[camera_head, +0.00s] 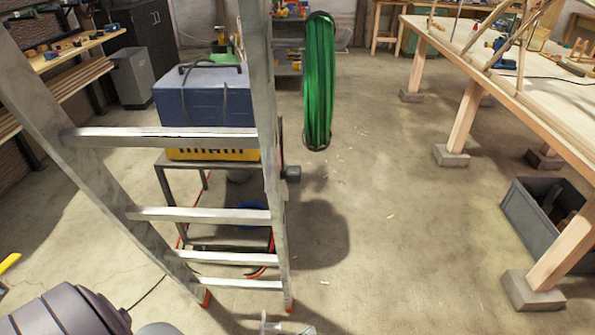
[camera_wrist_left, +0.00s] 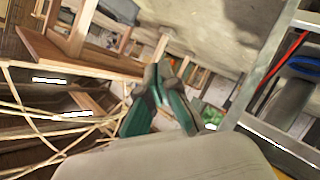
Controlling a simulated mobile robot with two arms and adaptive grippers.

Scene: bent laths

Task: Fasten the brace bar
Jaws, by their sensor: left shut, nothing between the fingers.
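I cannot pick out the brace bar for certain in either view. A grey metal ladder (camera_head: 192,214) stands at left in the head view, its rungs crossing between two rails. A dark knob (camera_head: 292,173) shows beside its right rail; I cannot tell what it belongs to. In the left wrist view, my left gripper (camera_wrist_left: 159,75) has green fingers with grey tips brought together, with nothing held between them. A ladder rail (camera_wrist_left: 262,70) shows to the right of the fingers, apart from them in the picture. My right gripper is in neither view.
A blue toolbox (camera_head: 205,98) and a yellow case (camera_head: 212,154) sit on a cart behind the ladder. A green coil (camera_head: 318,80) hangs right of it. A wooden bench (camera_head: 500,60) holds bent laths at right; a grey crate (camera_head: 543,232) is below. The middle floor is clear.

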